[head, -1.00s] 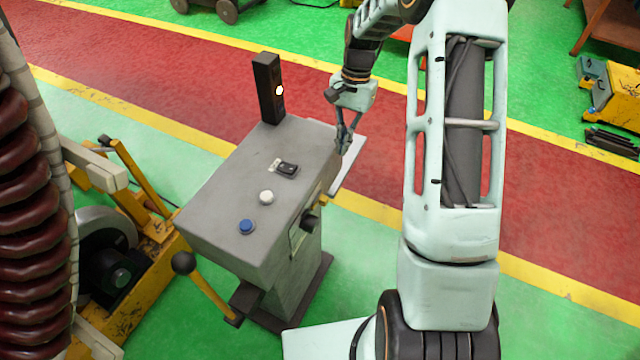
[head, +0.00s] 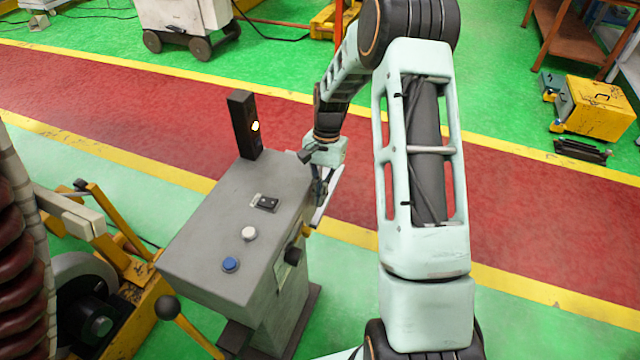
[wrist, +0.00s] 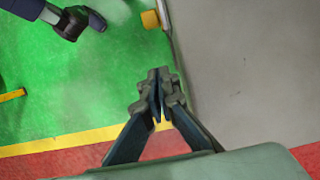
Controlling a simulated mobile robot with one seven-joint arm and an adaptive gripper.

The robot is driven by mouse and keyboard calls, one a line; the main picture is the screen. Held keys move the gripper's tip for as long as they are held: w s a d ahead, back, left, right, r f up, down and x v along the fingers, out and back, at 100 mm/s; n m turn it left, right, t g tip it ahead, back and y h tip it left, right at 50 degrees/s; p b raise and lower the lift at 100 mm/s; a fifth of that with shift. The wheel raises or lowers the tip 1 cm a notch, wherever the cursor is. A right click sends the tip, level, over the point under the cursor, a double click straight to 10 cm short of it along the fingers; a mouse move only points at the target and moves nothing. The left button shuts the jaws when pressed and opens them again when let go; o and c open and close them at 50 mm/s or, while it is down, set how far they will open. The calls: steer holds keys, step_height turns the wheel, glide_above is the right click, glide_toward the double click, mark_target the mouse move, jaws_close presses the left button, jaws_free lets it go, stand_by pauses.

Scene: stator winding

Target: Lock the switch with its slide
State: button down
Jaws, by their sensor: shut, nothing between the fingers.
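The switch (head: 267,203) is a small black rocker on the grey top of the control console, with a small pale piece at its left end. I cannot make out the slide clearly. My gripper (head: 320,198) hangs beside the console's right edge, apart from the switch. In the wrist view my gripper (wrist: 158,82) has its fingertips together and empty. It is over green floor just beside the console's grey surface (wrist: 240,70). The switch is not in the wrist view.
A white button (head: 249,233) and a blue button (head: 230,264) sit on the console top. A black post (head: 243,125) with a lit lamp stands at its far end. A black knob (head: 292,256) juts from its right side, and a ball-ended lever (head: 167,307) stands at the front.

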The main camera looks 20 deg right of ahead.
mark_target(309, 228)
steer(key=shift+s+a+f+p, duration=0.3)
steer(key=shift+s+a+f, duration=0.5)
steer(key=shift+s, duration=0.2)
steer(key=shift+s+a+f+p, duration=0.3)
steer(key=shift+s+a+f, duration=0.35)
steer(key=shift+s+f, duration=0.25)
steer(key=shift+s, duration=0.1)
steer(key=shift+s+a, duration=0.65)
steer(key=shift+s, duration=0.25)
steer(key=shift+b, duration=0.3)
